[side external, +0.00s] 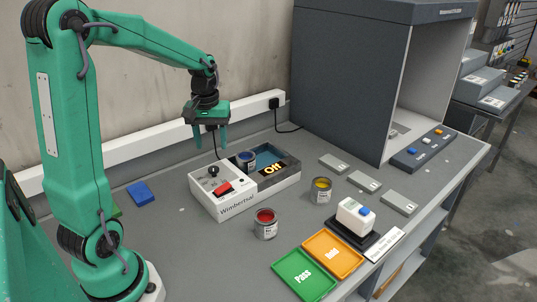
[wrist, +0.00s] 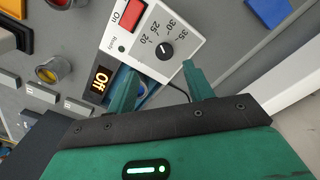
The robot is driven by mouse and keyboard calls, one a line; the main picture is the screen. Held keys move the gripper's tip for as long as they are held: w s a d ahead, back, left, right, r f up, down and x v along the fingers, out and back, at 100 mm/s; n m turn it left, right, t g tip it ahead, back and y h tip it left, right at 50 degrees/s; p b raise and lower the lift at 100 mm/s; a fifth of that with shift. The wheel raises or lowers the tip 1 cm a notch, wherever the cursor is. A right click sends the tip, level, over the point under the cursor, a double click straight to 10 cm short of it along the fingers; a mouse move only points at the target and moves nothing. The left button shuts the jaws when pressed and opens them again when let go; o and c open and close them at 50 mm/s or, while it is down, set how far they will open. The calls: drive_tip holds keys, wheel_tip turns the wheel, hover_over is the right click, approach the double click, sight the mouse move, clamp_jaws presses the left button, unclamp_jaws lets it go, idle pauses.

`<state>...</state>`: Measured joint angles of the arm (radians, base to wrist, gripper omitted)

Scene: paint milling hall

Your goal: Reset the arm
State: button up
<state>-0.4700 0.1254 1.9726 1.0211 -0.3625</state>
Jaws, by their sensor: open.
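My gripper (side external: 210,141) hangs from my green arm, pointing down, open and empty above the back of a white and grey bath unit (side external: 237,203). The unit has a dial, a red switch and a lit "Off" display (side external: 273,169). A can of blue paint (side external: 247,158) stands in its basin. In the wrist view my gripper's two fingers (wrist: 159,72) are spread apart, with the unit's dial (wrist: 164,50) and red switch (wrist: 130,14) beyond them. The blue can is partly hidden by a finger there.
A red can (side external: 265,224) and a yellow can (side external: 321,190) stand in front of the unit. Green "Pass" (side external: 291,285) and orange "Hold" (side external: 345,266) trays lie at the front. A white block-shaped device (side external: 354,216) stands right. A grey booth (side external: 345,80) closes off the back right.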

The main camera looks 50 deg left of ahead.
drive_tip(key=s+d+r+m+t, duration=0.2)
drive_tip(key=s+d+r+m, duration=0.1)
drive_tip(key=s+d, duration=0.3)
drive_tip(key=s+d+r+m+t, duration=0.3)
drive_tip(key=s+d+m, duration=0.3)
drive_tip(key=d, duration=0.5)
drive_tip(key=shift+d+r+m, duration=0.2)
drive_tip(key=shift+r+m, duration=0.1)
drive_tip(key=shift+r, duration=0.3)
